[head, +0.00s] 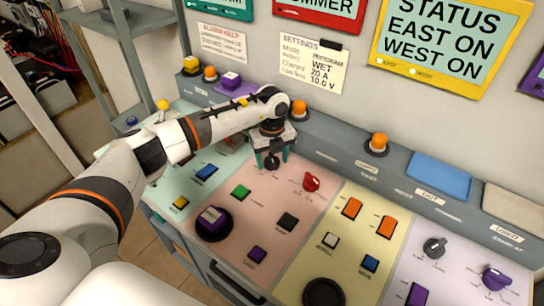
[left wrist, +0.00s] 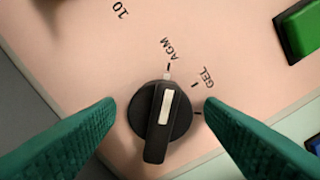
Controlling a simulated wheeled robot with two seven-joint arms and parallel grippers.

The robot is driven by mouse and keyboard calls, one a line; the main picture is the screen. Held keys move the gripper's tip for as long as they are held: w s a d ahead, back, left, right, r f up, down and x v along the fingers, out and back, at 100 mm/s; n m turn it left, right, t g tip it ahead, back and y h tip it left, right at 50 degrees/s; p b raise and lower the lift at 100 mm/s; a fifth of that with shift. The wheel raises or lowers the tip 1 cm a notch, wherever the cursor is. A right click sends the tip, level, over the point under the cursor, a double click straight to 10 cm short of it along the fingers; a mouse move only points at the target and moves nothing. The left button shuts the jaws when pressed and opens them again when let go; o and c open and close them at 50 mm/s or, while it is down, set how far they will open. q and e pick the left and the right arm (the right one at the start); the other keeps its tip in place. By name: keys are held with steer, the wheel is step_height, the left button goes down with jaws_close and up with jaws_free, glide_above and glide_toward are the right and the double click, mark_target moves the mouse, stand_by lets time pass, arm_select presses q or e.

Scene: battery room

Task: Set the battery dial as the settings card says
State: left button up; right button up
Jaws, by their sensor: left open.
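The settings card (head: 312,65) hangs on the wall and reads Mode PROGRAM, Battery WET, Current 20 A and a low limit of 10.0 V. The battery dial (left wrist: 153,125) is a round black knob with a white stripe. It sits on the pink panel (head: 262,200). The stripe points up at the AGM mark; GEL is to its right, and a WET label is not visible in the left wrist view. My left gripper (head: 276,152) is open over the dial, its green fingers (left wrist: 160,108) on either side and apart from it. My right gripper is not in view.
A red knob (head: 311,182) sits right of the dial. Orange lamps (head: 299,107) stand along the ledge behind. A yellow panel (head: 345,240) adjoins on the right.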

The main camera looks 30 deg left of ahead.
arm_select(q)
steer(key=shift+c, duration=0.3)
steer(key=c, duration=0.9)
